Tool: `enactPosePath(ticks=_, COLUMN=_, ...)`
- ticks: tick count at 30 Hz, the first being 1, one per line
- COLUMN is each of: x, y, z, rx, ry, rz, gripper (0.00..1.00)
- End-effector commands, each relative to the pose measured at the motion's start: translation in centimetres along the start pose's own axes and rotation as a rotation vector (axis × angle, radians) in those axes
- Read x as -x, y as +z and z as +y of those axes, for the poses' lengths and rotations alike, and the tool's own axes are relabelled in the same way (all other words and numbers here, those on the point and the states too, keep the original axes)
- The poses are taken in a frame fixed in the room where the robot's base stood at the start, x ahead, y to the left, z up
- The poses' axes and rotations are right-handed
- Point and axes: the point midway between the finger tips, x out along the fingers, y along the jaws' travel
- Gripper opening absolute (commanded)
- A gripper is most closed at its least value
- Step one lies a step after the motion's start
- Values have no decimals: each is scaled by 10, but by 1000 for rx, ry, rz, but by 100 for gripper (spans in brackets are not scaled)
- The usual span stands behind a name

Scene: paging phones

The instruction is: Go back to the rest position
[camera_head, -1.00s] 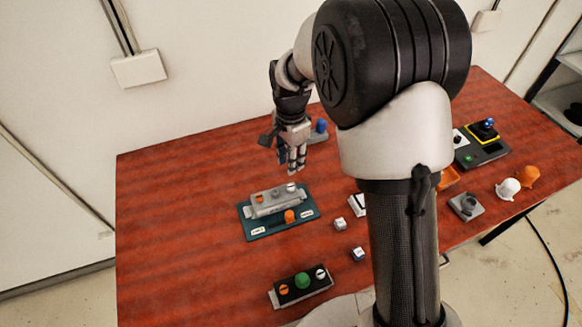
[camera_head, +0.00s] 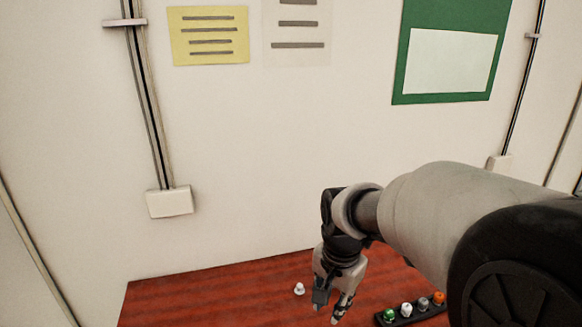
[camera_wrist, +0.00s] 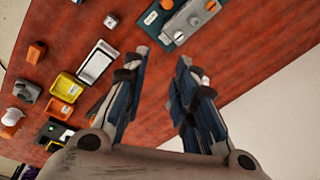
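My gripper (camera_head: 336,318) points down over the red-brown table (camera_head: 200,300) in the head view, beside a small white knob-like piece (camera_head: 299,289). In the wrist view my gripper (camera_wrist: 160,57) has its two fingers spread apart, with nothing held between them. The red-brown table (camera_wrist: 245,48) lies below, and its edge runs beneath the right finger. Part of the table right under the fingers is hidden.
A black strip with green, white and orange buttons (camera_head: 388,320) lies right of my gripper. The wrist view shows a teal-based button panel (camera_wrist: 167,39), a white frame (camera_wrist: 97,62) and a yellow tray (camera_wrist: 67,86).

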Motion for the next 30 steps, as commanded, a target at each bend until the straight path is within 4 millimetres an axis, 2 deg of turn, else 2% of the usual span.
enactPosePath(ticks=1, x=18, y=6, z=16, rx=52, ry=-21, rz=21, gripper=26)
enactPosePath(ticks=6, x=59, y=32, z=64, rx=248, ry=-63, rz=84, gripper=26)
enactPosePath(ticks=10, x=78, y=55, z=102, rx=399, ry=-85, rz=142, gripper=26)
enactPosePath(ticks=15, x=86, y=85, z=144, rx=579, ry=-95, rz=216, gripper=26)
enactPosePath(ticks=21, x=83, y=106, z=171, rx=707, ry=-92, rz=271, gripper=26)
enactPosePath(ticks=30, x=82, y=110, z=176, rx=733, ry=-90, rz=280, gripper=26)
